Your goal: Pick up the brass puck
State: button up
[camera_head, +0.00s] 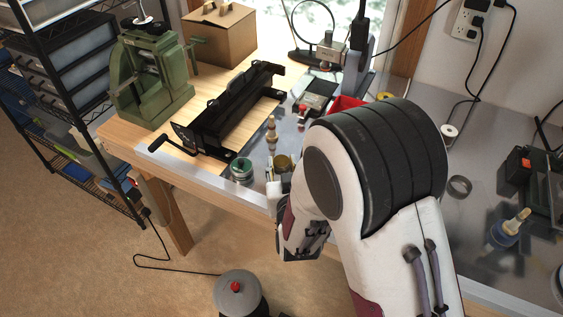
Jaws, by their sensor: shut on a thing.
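The brass puck (283,161) is a small round gold-coloured piece near the front edge of the metal-topped bench (258,154). My gripper (281,176) is right at it, shut on it. The fingers show only as a small pale part, and my arm's white and black links hide most of the gripper. I cannot tell whether the puck touches the bench top.
A green spool (241,170) stands close left of the puck, and a small turned wooden piece (271,128) behind it. A black hand-cranked machine (230,108) and a green press (150,80) are further left. A red bin (345,103) is behind my arm.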

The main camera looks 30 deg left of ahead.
jog(key=shift+r, duration=0.15)
jog(key=shift+r, duration=0.6)
jog(key=s, duration=1.8)
